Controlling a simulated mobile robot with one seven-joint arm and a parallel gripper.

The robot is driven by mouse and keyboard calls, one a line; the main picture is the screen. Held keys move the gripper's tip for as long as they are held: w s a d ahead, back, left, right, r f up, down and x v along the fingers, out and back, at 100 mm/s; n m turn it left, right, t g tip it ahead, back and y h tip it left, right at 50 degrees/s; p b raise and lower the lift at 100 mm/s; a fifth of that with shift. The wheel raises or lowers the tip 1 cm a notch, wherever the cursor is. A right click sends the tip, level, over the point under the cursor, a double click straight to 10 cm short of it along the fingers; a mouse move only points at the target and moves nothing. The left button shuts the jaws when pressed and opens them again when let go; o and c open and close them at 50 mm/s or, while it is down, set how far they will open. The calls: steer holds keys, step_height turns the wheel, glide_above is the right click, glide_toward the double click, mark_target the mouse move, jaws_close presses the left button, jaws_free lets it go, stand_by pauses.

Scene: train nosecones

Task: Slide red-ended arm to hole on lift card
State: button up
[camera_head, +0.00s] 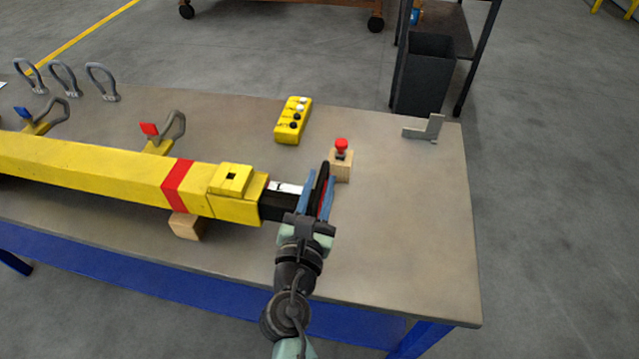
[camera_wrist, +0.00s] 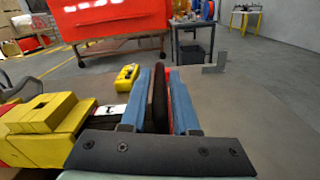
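The lifting beam is a long yellow bar (camera_head: 110,172) with a red band, lying along the bench. From its right end comes a dark inner arm (camera_head: 276,206), with a short length showing. The arm ends in an upright black plate with a red face (camera_head: 324,197), which also shows in the wrist view (camera_wrist: 158,97). A white card with dark marks (camera_head: 285,187) lies on the arm, too small to read. My gripper (camera_head: 317,193) has its blue fingers on both sides of the end plate, with no clear gap between. A yellow block with a square hole (camera_head: 231,176) sits on the beam's end.
A yellow control box (camera_head: 293,120) and a red knob on a wooden block (camera_head: 341,150) stand behind the arm. A grey bracket (camera_head: 425,128) lies far right. Grey shackles (camera_head: 103,82) lie at back left. The bench's right part (camera_head: 410,220) is clear.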

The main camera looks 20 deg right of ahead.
jaws_close()
stand_by(1.1)
